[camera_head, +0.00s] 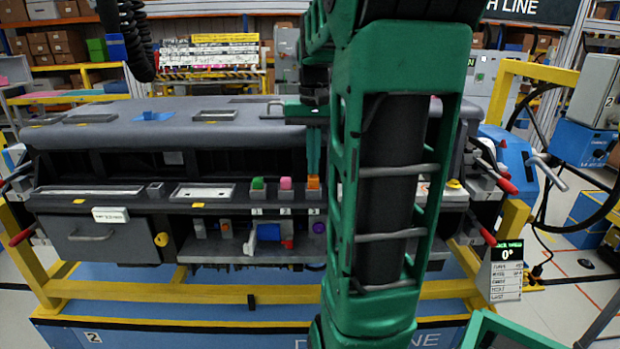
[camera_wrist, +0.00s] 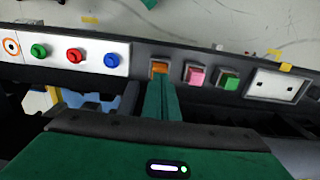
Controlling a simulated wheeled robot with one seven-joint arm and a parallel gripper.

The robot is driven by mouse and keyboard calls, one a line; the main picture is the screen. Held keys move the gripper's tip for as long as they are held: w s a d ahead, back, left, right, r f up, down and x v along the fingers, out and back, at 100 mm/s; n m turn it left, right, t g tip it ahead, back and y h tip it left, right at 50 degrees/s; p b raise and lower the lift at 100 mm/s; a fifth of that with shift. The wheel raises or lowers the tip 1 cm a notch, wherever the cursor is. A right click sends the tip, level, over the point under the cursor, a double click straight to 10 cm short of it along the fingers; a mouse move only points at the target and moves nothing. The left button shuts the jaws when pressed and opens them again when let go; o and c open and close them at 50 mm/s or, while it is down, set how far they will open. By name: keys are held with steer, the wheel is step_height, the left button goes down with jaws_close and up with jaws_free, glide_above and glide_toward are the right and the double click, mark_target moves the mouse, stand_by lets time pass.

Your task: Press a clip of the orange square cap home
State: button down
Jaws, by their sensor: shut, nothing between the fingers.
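The orange square cap (camera_head: 314,183) sits at the right end of a row of three caps on the dashboard's front ledge, above the label 3. It also shows in the wrist view (camera_wrist: 159,68), at the left of the row. My gripper (camera_head: 314,172) is shut and empty, pointing down, with its fingertips at the orange cap. In the wrist view the green fingers (camera_wrist: 159,82) end right at the cap's edge and hide part of it. I cannot tell whether they touch it. The cap's clips are too small to make out.
A pink cap (camera_head: 285,184) and a green cap (camera_head: 258,184) stand beside the orange one. A panel with green, red and blue round buttons (camera_wrist: 75,56) is on the other side in the wrist view. The grey dashboard top (camera_head: 150,120) rises behind. My arm hides the dashboard's right part.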

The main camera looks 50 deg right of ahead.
steer(key=shift+f, duration=0.85)
stand_by(0.7)
steer(key=shift+r, duration=0.1)
step_height(320, 180, up, 8)
stand_by(1.0)
stand_by(0.4)
steer(key=s+a+f+n, duration=0.3)
steer(key=s+a+f, duration=1)
steer(key=a+f, duration=0.2)
step_height(320, 180, down, 3)
steer(key=shift+a+r+n, duration=0.15)
steer(key=shift+a+n, duration=0.15)
steer(key=shift+a, duration=0.1)
steer(key=shift+s, duration=0.1)
